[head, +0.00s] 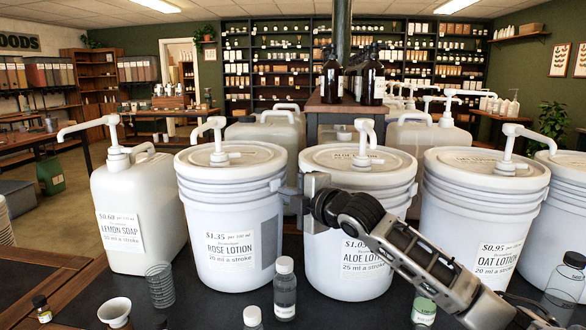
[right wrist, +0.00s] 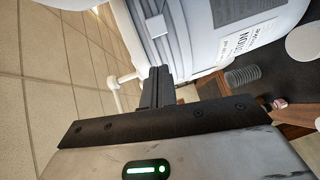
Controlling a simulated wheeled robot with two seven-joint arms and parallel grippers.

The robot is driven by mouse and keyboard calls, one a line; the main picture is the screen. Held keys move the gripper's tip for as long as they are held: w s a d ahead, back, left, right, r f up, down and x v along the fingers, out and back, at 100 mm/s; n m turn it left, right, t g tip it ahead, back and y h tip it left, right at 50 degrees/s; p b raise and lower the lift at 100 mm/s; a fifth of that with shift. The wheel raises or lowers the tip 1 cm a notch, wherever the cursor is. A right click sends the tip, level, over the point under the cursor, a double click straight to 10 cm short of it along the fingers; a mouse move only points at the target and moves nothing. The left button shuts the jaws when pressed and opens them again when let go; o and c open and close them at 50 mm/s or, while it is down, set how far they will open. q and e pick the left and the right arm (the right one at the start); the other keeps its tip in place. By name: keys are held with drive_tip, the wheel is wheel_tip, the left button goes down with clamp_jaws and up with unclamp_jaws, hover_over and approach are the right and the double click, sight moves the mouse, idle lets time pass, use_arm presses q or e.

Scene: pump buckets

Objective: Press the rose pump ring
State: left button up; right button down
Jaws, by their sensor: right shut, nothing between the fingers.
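The rose lotion bucket (head: 228,205) is a white pail with a printed label, left of centre on the dark counter. My right gripper (head: 284,190) is shut and empty by the rose bucket's upper right side, below lid height and in front of the aloe bucket. I cannot tell whether it touches the rose bucket. In the right wrist view the shut fingers (right wrist: 155,78) are near the bucket's ribbed rim (right wrist: 148,35). My left gripper is not in view.
The aloe bucket (head: 345,255) is right of the rose one, partly behind my right arm. The oat bucket (head: 470,215) stands farther right, the lemon soap jug (head: 135,215) on the left.

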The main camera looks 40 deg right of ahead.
drive_tip(key=s+a+f+m+g, duration=0.2)
drive_tip(key=s+a+f, duration=0.2)
drive_tip(key=f, duration=0.4)
drive_tip(key=s+a+f+m+g, duration=0.3)
drive_tip(key=s+a+f, duration=0.2)
drive_tip(key=f, duration=0.3)
drive_tip(key=s+a+f+m+g, duration=0.2)
drive_tip(key=s+a+f, duration=0.3)
drive_tip(key=f, duration=0.3)
drive_tip(key=shift+a+f+g+y, duration=0.35)
drive_tip(key=shift+g+y, duration=0.05)
drive_tip(key=s+a+f+m+g, duration=0.3)
drive_tip(key=s+a+f+m, duration=0.3)
drive_tip(key=s+a, duration=0.45)
drive_tip(key=a+f+t+y, duration=0.1)
drive_tip(key=a+t, duration=0.1)
drive_tip(key=w+a+f+m+t+y, duration=0.1)
drive_tip(key=a+f+t+y, duration=0.1)
drive_tip(key=shift+w+f+t, duration=0.1)
drive_tip(key=shift+t, duration=0.3)
